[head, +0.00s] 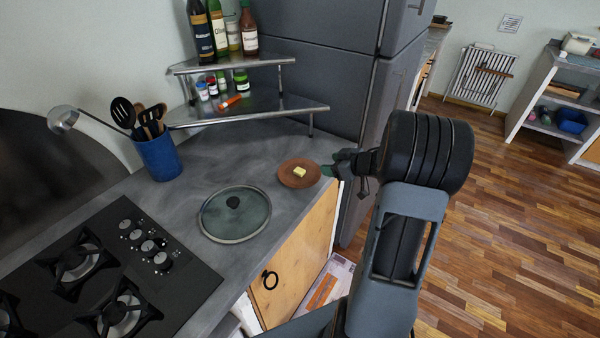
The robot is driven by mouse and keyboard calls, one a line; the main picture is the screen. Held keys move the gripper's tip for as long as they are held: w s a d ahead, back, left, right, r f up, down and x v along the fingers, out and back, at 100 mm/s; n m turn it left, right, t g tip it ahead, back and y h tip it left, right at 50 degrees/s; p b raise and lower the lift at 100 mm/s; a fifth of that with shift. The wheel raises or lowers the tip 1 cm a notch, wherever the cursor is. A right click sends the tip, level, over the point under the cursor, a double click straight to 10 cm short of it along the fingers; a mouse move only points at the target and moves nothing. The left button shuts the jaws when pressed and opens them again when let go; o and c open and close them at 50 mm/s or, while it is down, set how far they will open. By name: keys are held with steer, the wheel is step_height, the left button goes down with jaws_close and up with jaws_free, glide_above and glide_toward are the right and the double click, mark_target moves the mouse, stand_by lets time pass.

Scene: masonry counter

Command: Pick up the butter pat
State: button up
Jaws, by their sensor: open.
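The butter pat (300,172) is a small pale yellow block. It lies on a round brown dish (287,180) near the right end of the grey counter. My gripper (338,172) is just right of the dish, at the counter's edge, with its fingers pointing left toward the butter pat. It is open and holds nothing. Its fingertips are small and dark in this view, so the exact gap to the dish is hard to tell.
A glass lid (233,216) lies left of the dish. A blue utensil holder (158,157) and a black gas hob (100,270) are farther left. A two-tier metal corner shelf (290,106) with bottles stands behind. A grey fridge (330,70) rises behind the counter's end.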

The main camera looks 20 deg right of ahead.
step_height(320, 180, down, 2)
steer(key=y, duration=0.1)
glide_toward(301, 171)
steer(key=w, duration=0.1)
steer(key=w+a, duration=0.1)
steer(key=f, duration=0.1)
steer(key=shift+w+a+g, duration=0.3)
steer(key=shift+w, duration=0.1)
steer(key=shift+p+x, duration=0.4)
steer(key=shift+x, duration=2.5)
steer(key=shift+f, duration=0.1)
